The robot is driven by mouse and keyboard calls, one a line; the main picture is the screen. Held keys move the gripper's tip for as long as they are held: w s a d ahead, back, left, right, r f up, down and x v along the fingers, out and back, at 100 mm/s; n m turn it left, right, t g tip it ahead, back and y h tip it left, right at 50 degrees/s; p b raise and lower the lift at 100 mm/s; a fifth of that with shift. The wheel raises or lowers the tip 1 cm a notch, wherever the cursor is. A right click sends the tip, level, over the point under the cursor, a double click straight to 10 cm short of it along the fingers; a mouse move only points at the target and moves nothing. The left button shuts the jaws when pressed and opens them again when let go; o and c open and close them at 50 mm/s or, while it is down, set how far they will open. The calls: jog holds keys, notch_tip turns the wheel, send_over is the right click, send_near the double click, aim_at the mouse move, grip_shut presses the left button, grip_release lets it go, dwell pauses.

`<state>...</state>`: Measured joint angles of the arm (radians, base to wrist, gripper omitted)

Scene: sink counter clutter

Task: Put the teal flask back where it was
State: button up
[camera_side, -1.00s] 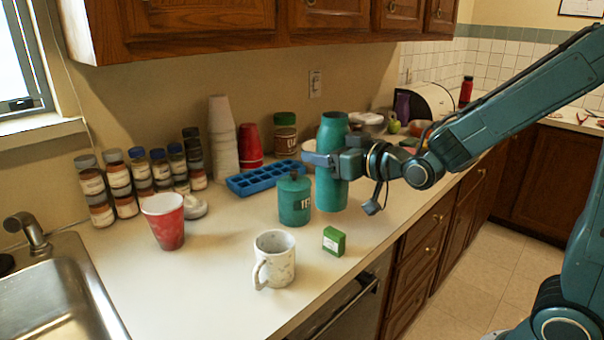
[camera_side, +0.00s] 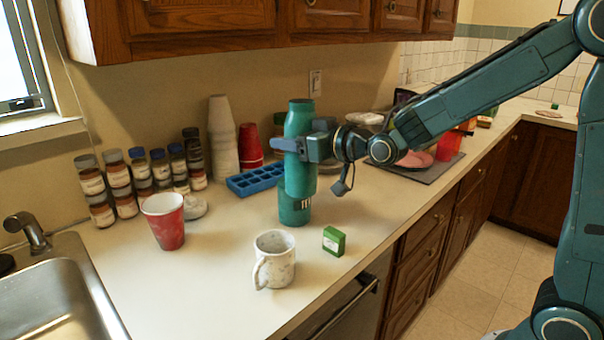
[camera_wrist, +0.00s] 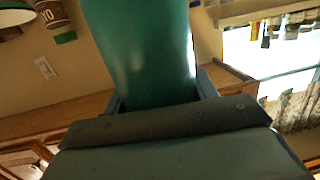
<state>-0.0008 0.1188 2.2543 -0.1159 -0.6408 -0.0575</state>
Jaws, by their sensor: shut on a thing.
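The teal flask (camera_side: 300,176) is a tall, upright bottle held in my gripper (camera_side: 292,146). My gripper is shut around its middle from the right. In the side view the flask overlaps a teal canister (camera_side: 294,212) with pale lettering, hiding most of it. I cannot tell whether the flask's base is above it, behind it or touching it. In the wrist view the flask (camera_wrist: 145,45) fills the upper middle, between the jaws (camera_wrist: 158,105); its base is not visible there.
A white speckled mug (camera_side: 275,262) and a green box (camera_side: 334,241) stand in front. A blue ice tray (camera_side: 252,181), stacked cups (camera_side: 222,135) and a red cup (camera_side: 165,222) are left. A pink plate (camera_side: 415,159) lies on a dark mat at right. Cabinets (camera_side: 230,20) hang above.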

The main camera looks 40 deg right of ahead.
jog(key=w+a+r+n+y, duration=0.1)
jog(key=w+a+r+y, duration=0.1)
jog(key=w, duration=0.4)
jog(key=w+a+r+n+g+y, duration=0.1)
jog(key=w+a+r+n+y, duration=0.1)
jog(key=w+a, duration=0.3)
jog(key=shift+w+a+r+n+y, duration=0.15)
jog(key=shift+w+r+n+y, duration=0.2)
jog(key=shift+w, duration=0.1)
notch_tip(320, 180, down, 16)
jog(key=shift+f, duration=2.05)
jog(key=o, duration=1.1)
jog(key=shift+f, duration=0.15)
